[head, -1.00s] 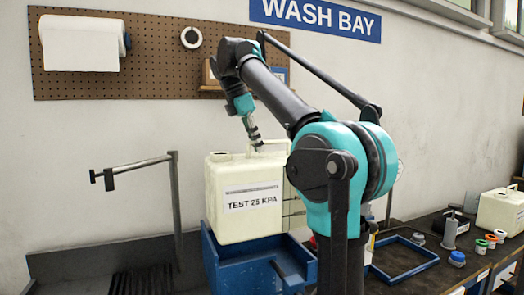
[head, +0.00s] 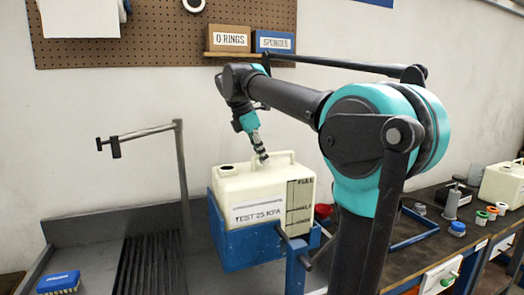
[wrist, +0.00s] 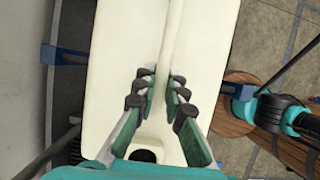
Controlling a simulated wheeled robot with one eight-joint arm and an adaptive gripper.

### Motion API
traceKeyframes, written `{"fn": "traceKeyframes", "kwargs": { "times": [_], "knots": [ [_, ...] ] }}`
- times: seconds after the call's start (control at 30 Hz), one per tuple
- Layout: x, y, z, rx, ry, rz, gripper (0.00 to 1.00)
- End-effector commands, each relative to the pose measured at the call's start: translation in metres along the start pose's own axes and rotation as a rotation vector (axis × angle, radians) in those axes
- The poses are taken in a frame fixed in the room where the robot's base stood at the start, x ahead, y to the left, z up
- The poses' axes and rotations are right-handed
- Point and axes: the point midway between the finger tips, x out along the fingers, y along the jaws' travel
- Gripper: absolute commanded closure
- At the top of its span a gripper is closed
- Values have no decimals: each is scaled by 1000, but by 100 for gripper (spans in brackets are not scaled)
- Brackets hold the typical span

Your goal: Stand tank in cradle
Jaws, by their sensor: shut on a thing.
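The pale cream tank (head: 236,187) carries a "TEST 25 KPA" label and a dark level scale marked "FULL". It looks upright, its lower part hidden behind the walls of the blue cradle (head: 236,246). Whether its base rests on the cradle floor is hidden. My gripper (head: 263,158) is at the handle on the tank's top. In the wrist view my gripper (wrist: 160,88) has its fingers on both sides of the handle ridge of the tank (wrist: 205,45). Blue cradle parts (wrist: 70,56) show on both sides of the tank there.
A grey stand with a side arm (head: 181,165) rises left of the cradle. A blue sponge-like block (head: 60,282) lies in the wash basin at lower left. The dark workbench at right holds a second cream tank (head: 503,184), a blue frame and several small caps.

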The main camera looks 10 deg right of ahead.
Motion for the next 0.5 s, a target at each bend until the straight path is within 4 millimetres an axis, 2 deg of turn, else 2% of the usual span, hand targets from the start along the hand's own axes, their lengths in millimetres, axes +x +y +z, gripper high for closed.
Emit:
{"fn": "traceKeyframes", "kwargs": {
  "times": [0.3, 0.5],
  "knots": [
    [29, 0, -12, 0, -1, 0, 100],
    [30, 0, -12, 0, -1, 0, 100]
  ]
}}
